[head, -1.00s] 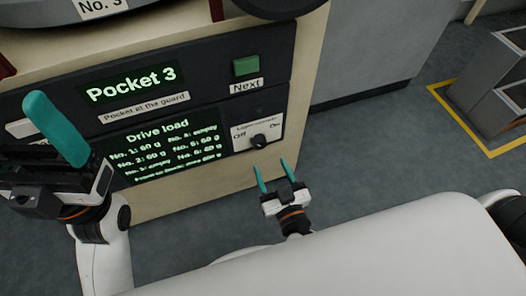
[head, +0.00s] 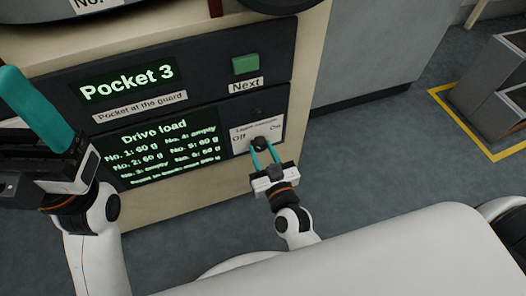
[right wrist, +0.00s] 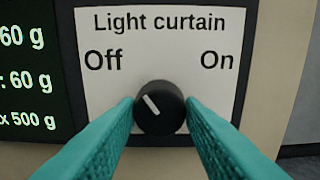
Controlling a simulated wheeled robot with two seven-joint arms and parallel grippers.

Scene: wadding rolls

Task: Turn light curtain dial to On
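The light curtain dial (right wrist: 160,108) is a round black knob on a white label plate with "Off" at upper left and "On" at upper right. Its white mark points up and left, toward "Off". In the head view the dial (head: 260,143) is at the lower right of the machine's panel. My right gripper (right wrist: 160,103) has one teal finger on each side of the dial, close against it with no clear gap; it also shows in the head view (head: 263,148). My left gripper (head: 35,110) is at the left edge, away from the dial; its finger opening is not clear.
A green "Next" button (head: 245,65) is above the dial. Screens read "Pocket 3" (head: 127,83) and "Drive load" (head: 155,145) to the left. Grey bins (head: 495,85) stand on the floor at right inside yellow lines.

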